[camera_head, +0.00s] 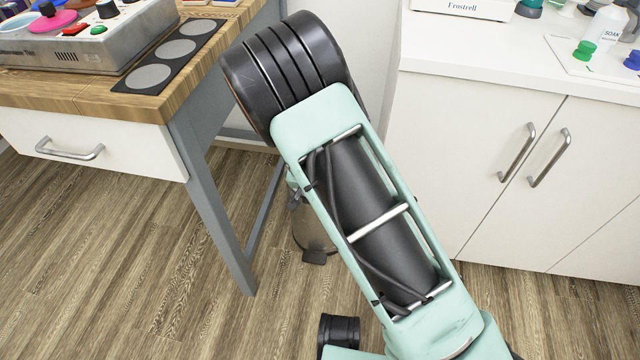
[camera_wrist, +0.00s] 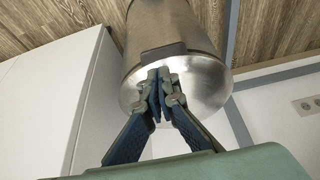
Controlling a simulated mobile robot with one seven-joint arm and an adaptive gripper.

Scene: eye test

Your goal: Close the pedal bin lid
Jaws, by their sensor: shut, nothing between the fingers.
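The pedal bin (camera_head: 312,232) stands on the floor, mostly hidden behind my arm in the head view. Part of its metal body and its dark pedal (camera_head: 316,256) show. In the wrist view, the bin's brushed metal body (camera_wrist: 172,25) comes down from the top, with a bright, rounded lid (camera_wrist: 205,92) at its lower end. A dark block (camera_wrist: 164,52) sits at the rim. The lid looks close against the body; I cannot tell if it is fully down. My gripper (camera_wrist: 160,76) is shut and empty in front of the lid; contact is unclear.
A wooden-topped table (camera_head: 150,88) with a grey leg (camera_head: 215,215) stands left of the bin. A white cabinet (camera_head: 490,150) with two handles stands to the right. Wooden floor (camera_head: 110,260) is clear at the front left. A wall socket (camera_wrist: 308,104) shows in the wrist view.

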